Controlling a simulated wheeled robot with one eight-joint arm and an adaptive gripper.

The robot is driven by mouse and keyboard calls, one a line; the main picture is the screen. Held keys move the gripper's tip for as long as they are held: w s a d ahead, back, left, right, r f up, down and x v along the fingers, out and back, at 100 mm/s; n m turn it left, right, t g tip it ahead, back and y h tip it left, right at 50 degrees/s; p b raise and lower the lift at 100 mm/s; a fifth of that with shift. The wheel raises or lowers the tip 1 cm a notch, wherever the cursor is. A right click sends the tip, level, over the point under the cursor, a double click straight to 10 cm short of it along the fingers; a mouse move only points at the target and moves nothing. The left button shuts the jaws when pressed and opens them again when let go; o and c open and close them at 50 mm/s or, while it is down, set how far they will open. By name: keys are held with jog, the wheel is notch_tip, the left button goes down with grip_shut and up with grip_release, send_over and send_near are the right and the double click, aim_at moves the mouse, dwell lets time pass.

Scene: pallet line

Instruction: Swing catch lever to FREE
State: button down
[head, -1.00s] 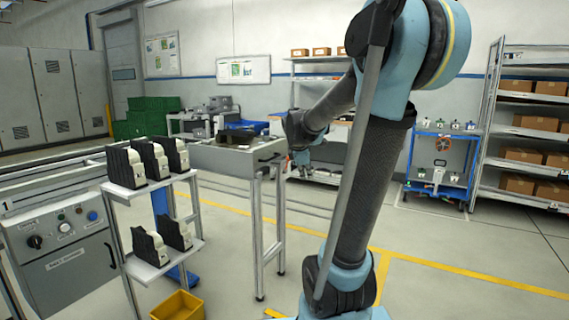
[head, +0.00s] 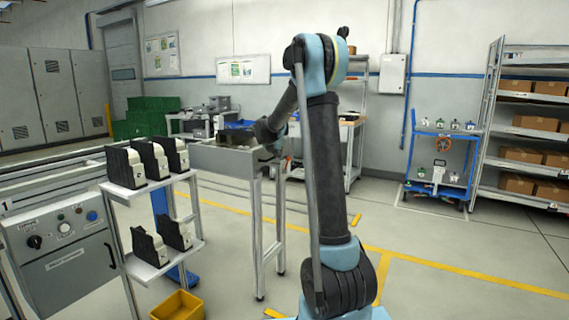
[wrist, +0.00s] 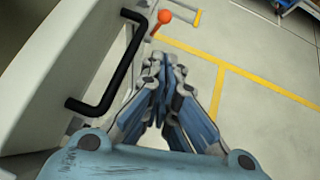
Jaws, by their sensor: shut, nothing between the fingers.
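The catch lever, with an orange ball knob (wrist: 164,17) on a short stem, shows at the top of the wrist view, just beyond the far end of a black bar handle (wrist: 108,85). The handle is on a pale grey front panel (wrist: 60,60). My gripper (wrist: 168,62) is shut and empty, to the right of the handle and below the knob in the picture, apart from both. No FREE marking can be read. In the head view my arm's end is at the right end of the grey bench unit (head: 222,160); the lever cannot be made out there.
A white rack (head: 167,185) with several black-and-white units stands left of the bench, beside a grey control box (head: 70,265). A yellow bin (head: 178,305) is on the floor. A blue cart (head: 440,165) and shelving (head: 525,130) stand right. Floor between is open.

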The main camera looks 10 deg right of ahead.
jog(key=shift+w, duration=0.15)
jog(key=w+r+x, duration=0.1)
jog(key=x, duration=1.2)
jog(key=shift+w+d, duration=0.15)
jog(key=shift+d, duration=0.15)
jog(key=shift+a, duration=0.1)
